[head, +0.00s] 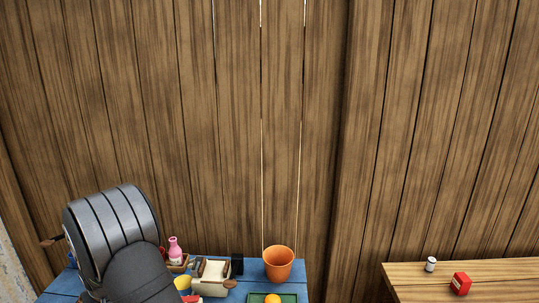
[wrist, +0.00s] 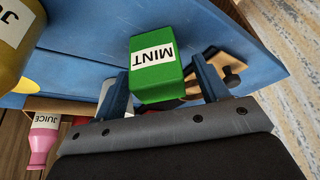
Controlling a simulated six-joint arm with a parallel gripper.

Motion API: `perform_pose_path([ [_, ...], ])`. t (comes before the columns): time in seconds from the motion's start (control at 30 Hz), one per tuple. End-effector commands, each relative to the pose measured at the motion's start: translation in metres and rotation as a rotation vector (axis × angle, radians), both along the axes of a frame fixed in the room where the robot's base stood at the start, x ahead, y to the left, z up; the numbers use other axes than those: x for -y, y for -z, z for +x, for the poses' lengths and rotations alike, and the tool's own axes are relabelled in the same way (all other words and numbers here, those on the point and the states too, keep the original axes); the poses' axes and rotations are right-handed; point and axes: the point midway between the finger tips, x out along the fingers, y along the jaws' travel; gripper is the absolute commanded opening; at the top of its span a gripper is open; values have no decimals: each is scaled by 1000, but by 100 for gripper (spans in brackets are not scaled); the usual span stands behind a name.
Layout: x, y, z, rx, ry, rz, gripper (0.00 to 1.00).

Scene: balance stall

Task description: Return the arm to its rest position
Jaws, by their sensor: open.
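My gripper (wrist: 162,84) is open, its two fingers spread apart in the wrist view. A green box labelled MINT (wrist: 155,72) shows in the gap between the fingers, against the blue table (wrist: 80,62). I cannot tell whether either finger touches it. In the head view my arm covers the left part of the blue table (head: 62,284), and the gripper and mint box are hidden there.
On the blue table are a pink bottle (head: 175,252), a yellow cup (head: 182,283), a cream block (head: 211,277) and an orange bucket (head: 278,264). A plank wall stands behind.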

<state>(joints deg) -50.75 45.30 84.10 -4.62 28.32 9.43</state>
Motion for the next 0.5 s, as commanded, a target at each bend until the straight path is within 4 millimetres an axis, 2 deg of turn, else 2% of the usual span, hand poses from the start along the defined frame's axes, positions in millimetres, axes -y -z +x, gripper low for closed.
perform_pose_path([
  [0.1, 5, -23, -5, 4, 0, 4, 67],
  [0.5, 24, -84, -24, 3, -1, 3, 67],
])
